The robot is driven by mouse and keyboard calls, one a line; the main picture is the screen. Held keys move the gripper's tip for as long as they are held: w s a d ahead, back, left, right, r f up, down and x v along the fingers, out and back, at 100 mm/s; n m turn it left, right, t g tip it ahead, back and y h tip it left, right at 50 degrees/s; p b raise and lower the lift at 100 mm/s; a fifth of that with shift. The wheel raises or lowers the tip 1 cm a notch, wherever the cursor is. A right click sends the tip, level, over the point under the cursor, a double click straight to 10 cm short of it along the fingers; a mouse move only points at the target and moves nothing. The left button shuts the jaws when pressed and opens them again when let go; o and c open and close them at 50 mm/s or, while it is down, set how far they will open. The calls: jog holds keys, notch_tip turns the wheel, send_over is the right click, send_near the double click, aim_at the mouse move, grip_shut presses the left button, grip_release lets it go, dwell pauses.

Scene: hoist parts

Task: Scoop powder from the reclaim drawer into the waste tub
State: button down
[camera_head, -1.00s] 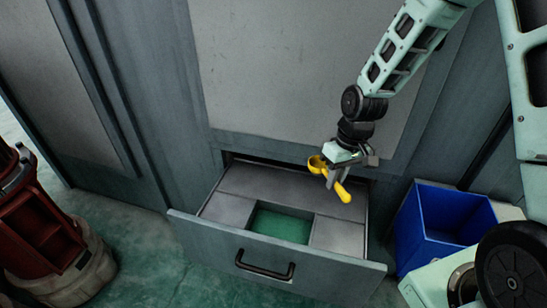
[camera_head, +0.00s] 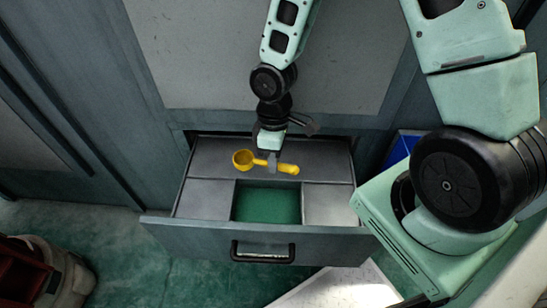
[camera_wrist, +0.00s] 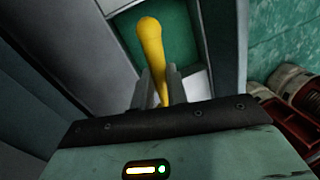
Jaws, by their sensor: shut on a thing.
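The yellow scoop (camera_head: 242,158) is in my gripper (camera_head: 271,160), shut on its handle. The bowl points left and the handle end sticks out to the right. Whether the bowl holds powder cannot be told. The scoop is above the back part of the open reclaim drawer (camera_head: 190,236), behind its green-bottomed middle compartment (camera_head: 267,206). In the wrist view the scoop's handle (camera_wrist: 150,40) stands between my fingers (camera_wrist: 159,88), over the green; its bowl is hidden. The blue waste tub (camera_head: 399,147) shows only a strip behind my arm.
Grey covers surround the green compartment, and a dark handle (camera_head: 263,251) is on the drawer front. The grey cabinet rises behind. A red and beige machine (camera_head: 45,275) stands at lower left.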

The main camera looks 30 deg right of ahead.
jog(key=shift+g+h, duration=0.4)
jog(key=shift+w+d+f+b+x, duration=0.15)
jog(key=shift+w+b+x, duration=0.5)
jog(key=shift+b+x, duration=1.9)
jog(key=shift+w+d+f+b+x, duration=0.15)
jog(key=shift+w+b+x, duration=0.5)
jog(key=shift+b+x, duration=1.9)
jog(key=shift+w+f+b+x, duration=0.15)
jog(key=shift+w+b+x, duration=0.45)
jog(key=shift+b+x, duration=1.9)
jog(key=shift+p+x, duration=0.9)
jog(key=shift+p, duration=0.05)
jog(key=s+p+v, duration=0.2)
jog(key=p+v, duration=0.8)
jog(key=shift+a+r, duration=0.25)
jog(key=shift+r, duration=0.1)
